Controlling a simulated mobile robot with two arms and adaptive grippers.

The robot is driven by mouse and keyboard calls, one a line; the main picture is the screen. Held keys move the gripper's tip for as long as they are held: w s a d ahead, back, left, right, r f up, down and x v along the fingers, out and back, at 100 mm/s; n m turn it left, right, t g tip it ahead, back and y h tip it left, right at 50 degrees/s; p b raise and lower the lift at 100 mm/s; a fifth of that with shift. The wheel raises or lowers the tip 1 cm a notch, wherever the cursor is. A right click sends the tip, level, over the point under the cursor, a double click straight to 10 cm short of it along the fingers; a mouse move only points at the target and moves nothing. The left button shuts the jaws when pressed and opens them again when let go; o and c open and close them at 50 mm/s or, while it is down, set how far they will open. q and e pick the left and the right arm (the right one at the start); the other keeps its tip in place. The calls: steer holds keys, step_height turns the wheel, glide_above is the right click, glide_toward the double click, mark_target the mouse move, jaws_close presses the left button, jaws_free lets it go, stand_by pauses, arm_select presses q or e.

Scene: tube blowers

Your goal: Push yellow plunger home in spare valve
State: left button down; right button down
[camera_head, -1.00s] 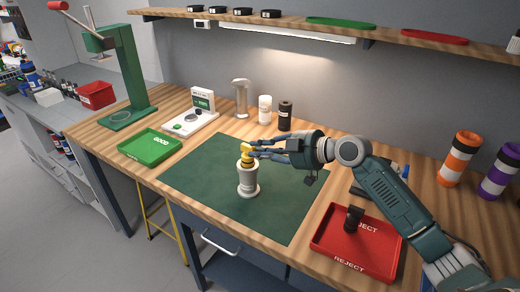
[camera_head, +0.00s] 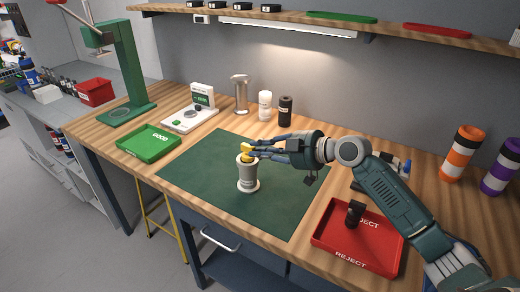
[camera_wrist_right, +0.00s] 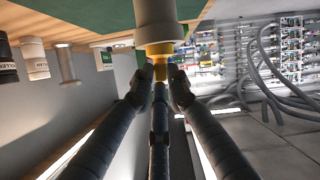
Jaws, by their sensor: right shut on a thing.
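The valve (camera_head: 248,174) is a pale grey-white cylinder with a wider foot, standing upright on the green mat. Its yellow plunger (camera_head: 247,154) shows at the top, partly inside the body. My right gripper (camera_head: 250,149) reaches in from the right and is shut on the plunger's upper end. In the right wrist view, the fingertips (camera_wrist_right: 161,82) close around the narrow yellow stem (camera_wrist_right: 160,63), and the pale valve body (camera_wrist_right: 157,22) adjoins it. The fingers hide part of the plunger. My left gripper is not in view.
A green tray (camera_head: 127,145) marked GOOD lies left of the mat (camera_head: 200,178). A red REJECT tray (camera_head: 325,245) holding a dark part (camera_head: 355,211) lies right. White (camera_head: 265,107) and black (camera_head: 285,112) bottles stand behind. The mat around the valve is clear.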

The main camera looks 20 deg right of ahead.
steer(key=shift+s+f+b, duration=0.1)
steer(key=shift+f+b, duration=0.25)
steer(key=shift+f, duration=0.2)
steer(key=shift+f, duration=0.35)
steer(key=shift+f, duration=0.1)
steer(key=c, duration=1.6)
jaws_free()
steer(key=v, duration=1.2)
steer(key=shift+r, duration=0.2)
